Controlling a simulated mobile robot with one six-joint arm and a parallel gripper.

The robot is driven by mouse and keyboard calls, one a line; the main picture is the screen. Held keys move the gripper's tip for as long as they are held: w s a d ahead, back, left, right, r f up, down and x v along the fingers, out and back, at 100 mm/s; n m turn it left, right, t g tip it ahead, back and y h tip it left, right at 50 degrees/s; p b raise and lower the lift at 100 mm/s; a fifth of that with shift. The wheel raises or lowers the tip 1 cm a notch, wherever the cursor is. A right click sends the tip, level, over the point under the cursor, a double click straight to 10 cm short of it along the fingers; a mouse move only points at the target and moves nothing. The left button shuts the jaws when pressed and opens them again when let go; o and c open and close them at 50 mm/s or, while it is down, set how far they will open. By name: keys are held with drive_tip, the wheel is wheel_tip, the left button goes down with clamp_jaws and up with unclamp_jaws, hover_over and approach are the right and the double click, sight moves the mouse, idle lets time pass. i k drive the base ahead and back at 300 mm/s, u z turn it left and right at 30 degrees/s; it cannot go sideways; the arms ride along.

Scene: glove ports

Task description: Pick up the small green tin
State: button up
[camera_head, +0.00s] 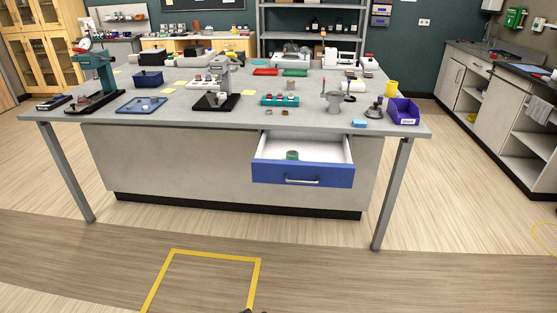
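The lower part of the tin is hidden behind the drawer front. Nothing else shows in the drawer. My gripper cannot be made out; only a tiny dark shape shows at the bottom edge, too cut off to tell what it is.
The grey workbench (190,118) overhangs the drawer and carries several tools, trays and a purple bin (404,112). A bench leg (391,195) stands right of the drawer. A yellow floor outline (215,257) lies in front. The floor before the drawer is clear.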

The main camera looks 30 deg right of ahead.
sight(291, 155)
drive_tip(key=u, duration=0.9)
drive_tip(key=i, duration=2.35)
drive_tip(key=z, duration=1.1)
